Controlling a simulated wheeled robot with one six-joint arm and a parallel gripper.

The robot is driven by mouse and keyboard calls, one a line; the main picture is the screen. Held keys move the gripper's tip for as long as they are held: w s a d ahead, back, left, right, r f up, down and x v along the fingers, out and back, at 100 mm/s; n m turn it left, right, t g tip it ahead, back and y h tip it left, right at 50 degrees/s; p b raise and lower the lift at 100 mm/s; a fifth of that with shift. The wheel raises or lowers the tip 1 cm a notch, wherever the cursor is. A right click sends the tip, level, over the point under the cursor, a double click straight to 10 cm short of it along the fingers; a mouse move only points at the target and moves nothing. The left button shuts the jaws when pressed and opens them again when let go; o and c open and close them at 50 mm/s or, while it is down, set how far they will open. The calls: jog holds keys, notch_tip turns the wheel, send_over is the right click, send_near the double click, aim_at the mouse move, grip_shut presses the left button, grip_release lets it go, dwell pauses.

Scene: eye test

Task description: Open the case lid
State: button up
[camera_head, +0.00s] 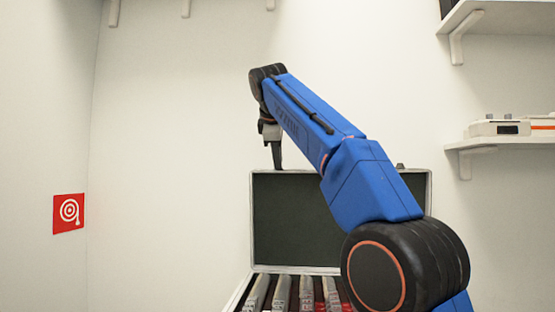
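The case (239,295) is at the bottom centre of the head view. Its lid (290,222) stands upright behind it, raised well clear of the base, with a dark inner face and a pale metal rim. Several pale and red items lie in the base. My blue arm crosses in front and hides the right part of the lid and base. My gripper (276,157) points down at the lid's top edge; whether it touches the edge I cannot tell. Only one finger shows clearly, so its opening is not visible.
A red sign (69,213) with a white hose symbol is on the left wall. A shelf (500,141) on the right carries a white device (498,128). Another shelf (500,20) is above it. The space left of the case looks clear.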

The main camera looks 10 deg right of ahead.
jog(key=v, duration=0.7)
jog(key=shift+r, duration=0.2)
jog(key=shift+s, duration=0.15)
jog(key=o, duration=0.7)
jog(key=shift+c, duration=0.2)
jog(key=s+a+f+n+t+h, duration=0.25)
jog(key=s+f+n+t, duration=0.5)
jog(key=n, duration=1.05)
send_over(279, 186)
jog(key=w, duration=0.1)
jog(key=shift+d+r+t, duration=0.1)
jog(key=shift+d+t, duration=0.05)
jog(key=shift+t, duration=0.3)
grip_shut()
